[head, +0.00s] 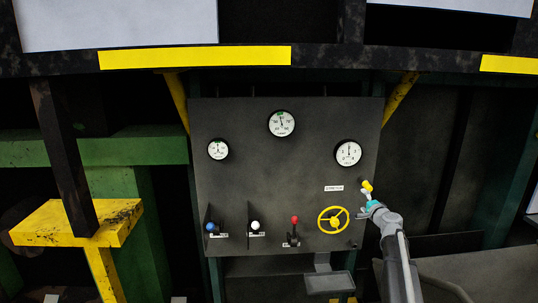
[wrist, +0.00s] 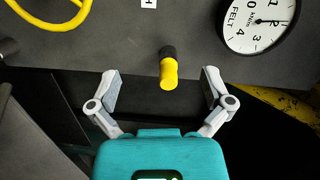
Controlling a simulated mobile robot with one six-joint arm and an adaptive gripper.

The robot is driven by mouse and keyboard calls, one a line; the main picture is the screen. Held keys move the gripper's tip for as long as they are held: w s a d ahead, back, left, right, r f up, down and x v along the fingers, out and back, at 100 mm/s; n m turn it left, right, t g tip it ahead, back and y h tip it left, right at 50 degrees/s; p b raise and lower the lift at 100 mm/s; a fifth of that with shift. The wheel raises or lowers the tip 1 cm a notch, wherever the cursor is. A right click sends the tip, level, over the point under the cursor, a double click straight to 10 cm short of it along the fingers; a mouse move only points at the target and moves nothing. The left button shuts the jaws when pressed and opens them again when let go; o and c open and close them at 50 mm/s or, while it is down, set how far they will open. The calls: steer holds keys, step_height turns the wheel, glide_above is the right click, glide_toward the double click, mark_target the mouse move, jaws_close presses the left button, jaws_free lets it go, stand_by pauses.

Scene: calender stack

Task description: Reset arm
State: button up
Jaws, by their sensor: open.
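My gripper (wrist: 160,92) is open in the wrist view, its two grey fingers spread wide with nothing between their tips. A yellow knob on a black stem (wrist: 169,70) sticks out of the panel just beyond the fingertips, roughly centred between them. No contact with it shows. In the head view my arm comes up from the lower right, and its gripper (head: 366,200) is at the right edge of the dark control panel (head: 270,180). The yellow knob (head: 367,186) shows just above it there.
The panel carries three round gauges, one (head: 348,153) above the knob. A yellow handwheel (head: 333,220) is left of my gripper. Blue (head: 212,227), white (head: 255,226) and red (head: 294,220) controls sit further left. A small grey tray (head: 330,283) juts out below. A yellow beam (head: 75,223) stands far left.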

steer(key=s+a+f+n+g+y, duration=0.2)
steer(key=s+a+f+n+g, duration=0.3)
steer(key=s+a, duration=0.4)
steer(key=s+a+f+n+g+y, duration=0.2)
steer(key=s+a+f+n+g, duration=0.35)
steer(key=a, duration=0.65)
steer(key=s+f+n+g+h, duration=0.2)
steer(key=s+f+g+h, duration=0.1)
steer(key=s, duration=0.8)
steer(key=s+a+f+n+g+h, duration=0.1)
steer(key=s+f+n+g+h, duration=0.1)
steer(key=s, duration=1)
step_height(320, 180, down, 2)
steer(key=shift+s+a+g+h, duration=0.15)
steer(key=shift+s+g+h, duration=0.15)
steer(key=shift+g+h, duration=0.5)
